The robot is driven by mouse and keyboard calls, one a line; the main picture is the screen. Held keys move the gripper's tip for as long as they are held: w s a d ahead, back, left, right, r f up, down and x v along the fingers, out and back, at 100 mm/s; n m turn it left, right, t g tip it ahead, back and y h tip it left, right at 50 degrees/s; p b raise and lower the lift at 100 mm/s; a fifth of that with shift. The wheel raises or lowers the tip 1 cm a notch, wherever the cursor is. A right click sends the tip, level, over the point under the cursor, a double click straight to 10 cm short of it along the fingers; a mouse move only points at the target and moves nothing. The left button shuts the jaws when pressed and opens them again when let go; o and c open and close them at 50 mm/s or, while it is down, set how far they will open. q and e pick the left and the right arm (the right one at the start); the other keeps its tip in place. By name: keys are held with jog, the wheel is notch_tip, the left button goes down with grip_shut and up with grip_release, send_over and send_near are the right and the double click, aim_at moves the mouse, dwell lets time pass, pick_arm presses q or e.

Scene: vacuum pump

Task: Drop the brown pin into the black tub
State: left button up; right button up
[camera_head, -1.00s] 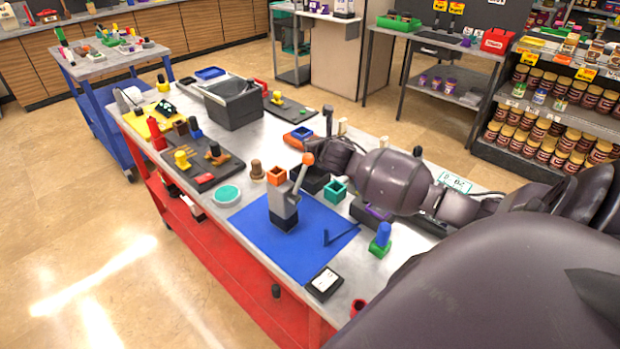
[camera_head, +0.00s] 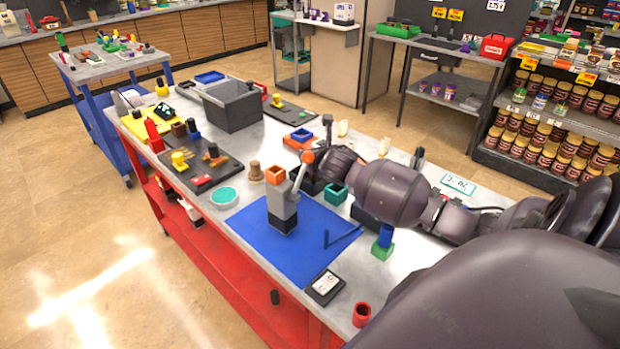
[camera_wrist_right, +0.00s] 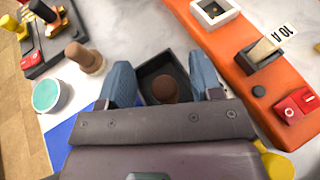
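The black tub (camera_wrist_right: 148,66) is a small dark open box beyond my right gripper in the right wrist view; in the head view it is mostly hidden by my arm. A brown pin (camera_wrist_right: 166,90) shows its round top between the fingers, against the tub's dark inside; its lower part is hidden. My right gripper (camera_wrist_right: 164,84) is open, with gaps on both sides of the pin. In the head view this gripper (camera_head: 318,168) is over the table behind the grey lever device. My left gripper is not in view.
A second brown peg (camera_wrist_right: 85,58) stands on the table beside a teal round dish (camera_wrist_right: 48,94). An orange base (camera_wrist_right: 235,50) lies right of the tub. The grey device with an orange knob (camera_head: 284,205) stands on the blue mat (camera_head: 275,250). A larger grey-black bin (camera_head: 233,108) is farther back.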

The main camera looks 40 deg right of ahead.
jog(key=shift+s, duration=0.1)
jog(key=v, duration=1)
jog(key=shift+s, duration=0.3)
jog(key=shift+a+r, duration=0.1)
jog(key=shift+a, duration=0.05)
